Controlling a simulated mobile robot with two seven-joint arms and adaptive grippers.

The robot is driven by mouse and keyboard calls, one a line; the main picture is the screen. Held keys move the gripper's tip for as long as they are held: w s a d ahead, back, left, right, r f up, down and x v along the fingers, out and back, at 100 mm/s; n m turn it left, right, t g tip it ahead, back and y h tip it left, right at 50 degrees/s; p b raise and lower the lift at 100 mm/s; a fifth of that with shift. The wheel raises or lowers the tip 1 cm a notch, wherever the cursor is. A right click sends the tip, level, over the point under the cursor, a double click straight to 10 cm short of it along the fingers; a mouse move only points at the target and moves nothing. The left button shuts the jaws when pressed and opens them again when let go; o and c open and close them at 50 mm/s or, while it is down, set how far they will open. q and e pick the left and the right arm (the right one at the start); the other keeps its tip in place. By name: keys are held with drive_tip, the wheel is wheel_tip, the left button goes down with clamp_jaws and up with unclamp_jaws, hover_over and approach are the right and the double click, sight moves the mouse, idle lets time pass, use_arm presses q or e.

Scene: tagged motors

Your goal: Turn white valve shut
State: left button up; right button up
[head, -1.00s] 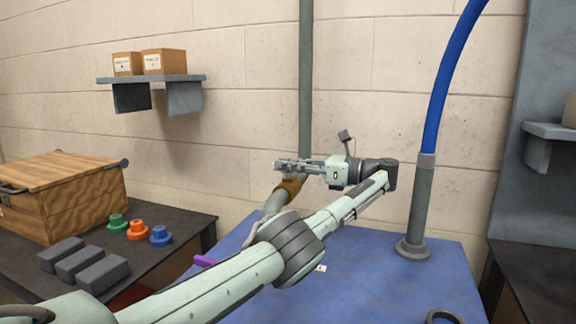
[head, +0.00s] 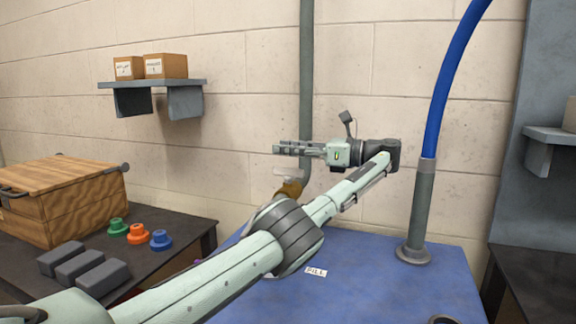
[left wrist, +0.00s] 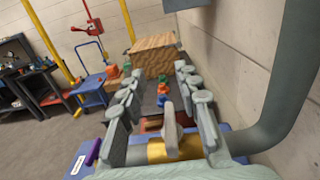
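The white valve handle (head: 288,173) shows as a pale lever above a brass valve body (head: 291,188) on the grey-green pipe. In the left wrist view the lever (left wrist: 171,128) stands out across the pipe from the brass body (left wrist: 176,148). My left gripper (head: 278,150) is open, just above the lever in the head view. In the left wrist view its fingers (left wrist: 158,82) lie on either side of the lever, apart from it. Whether the lever is level with the fingertips is hard to tell. My right gripper is not in view.
The vertical pipe (head: 306,70) runs close by my left gripper along the wall. A blue hose (head: 447,85) rises from a flanged grey pipe (head: 421,215) at the right. A FILL label (head: 316,272) lies on the blue tabletop (head: 370,280). A wooden crate (head: 75,205) stands left.

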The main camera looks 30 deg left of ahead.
sight(288, 168)
use_arm(q)
drive_tip(key=shift+r, duration=2.3)
drive_tip(key=shift+f, duration=0.1)
